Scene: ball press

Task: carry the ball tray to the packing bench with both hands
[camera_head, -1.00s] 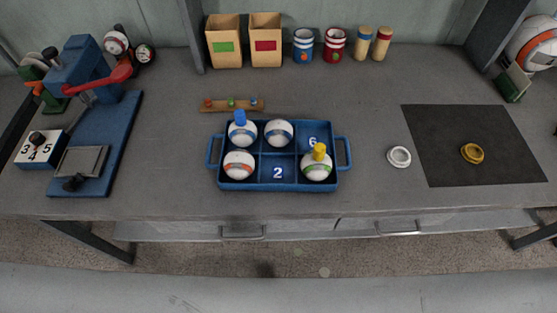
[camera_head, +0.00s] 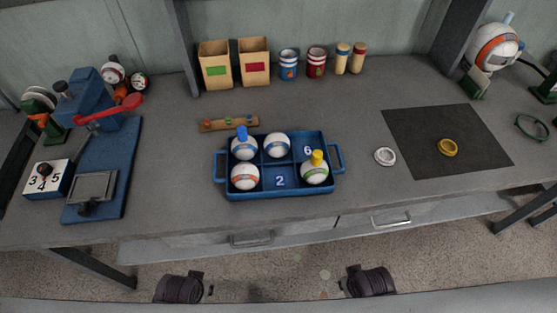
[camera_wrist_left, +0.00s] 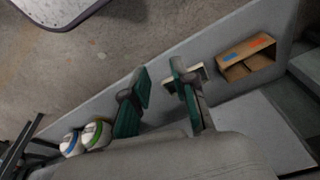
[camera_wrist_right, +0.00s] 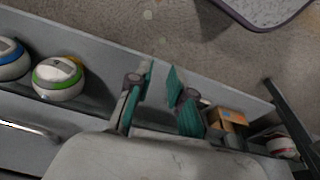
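The blue ball tray (camera_head: 294,190) sits on the grey bench, a handle at each short end. It has six compartments. The back-left ball (camera_head: 244,149) has a blue piece on top. A blue-striped ball (camera_head: 277,145) is back middle, an orange-striped one (camera_head: 245,177) front left, and a green-striped one (camera_head: 315,171) with a yellow piece front right. Compartments 2 and 6 are empty. My left gripper (camera_wrist_left: 160,70) and right gripper (camera_wrist_right: 160,68) are open and empty in their wrist views, away from the tray. I cannot tell which surface is the packing bench.
A blue press (camera_head: 100,165) stands at left. A small rack (camera_head: 228,124) lies behind the tray; boxes (camera_head: 215,66) and cans stand at the back. A white ring (camera_head: 385,156) and a dark mat (camera_head: 440,140) with a yellow ring lie right. Bench in front of the tray is clear.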

